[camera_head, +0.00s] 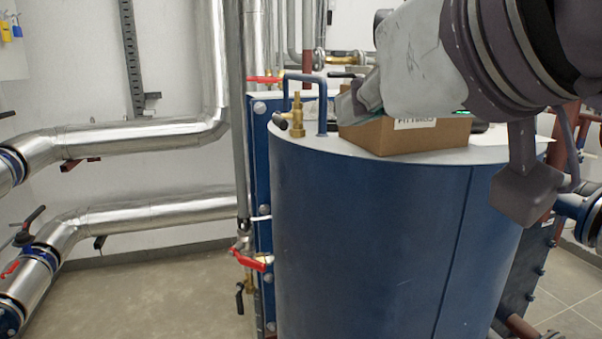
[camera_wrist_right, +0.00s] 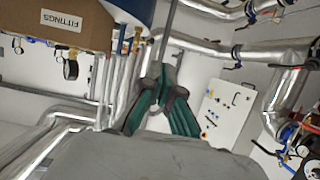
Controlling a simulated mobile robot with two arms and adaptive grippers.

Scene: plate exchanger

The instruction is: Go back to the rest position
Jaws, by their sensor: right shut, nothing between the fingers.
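My right arm comes in from the upper right in the head view. Its grey and green right gripper (camera_head: 352,104) overlaps the left part of an open cardboard box in the picture. In the right wrist view the right gripper (camera_wrist_right: 160,84) has its fingers together at the tips, with nothing between them. A thin grey vertical pipe passes behind the fingertips there. I cannot tell the exact gap between gripper and box. My left gripper is in neither view.
The cardboard box (camera_head: 430,138), labelled FITTINGS, stands on the blue cylindrical tank (camera_head: 370,240). It also shows in the wrist view (camera_wrist_right: 50,38). A brass valve (camera_head: 295,118) stands left of the box. Silver pipes (camera_head: 140,133) line the wall; floor (camera_head: 150,300) at lower left is clear.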

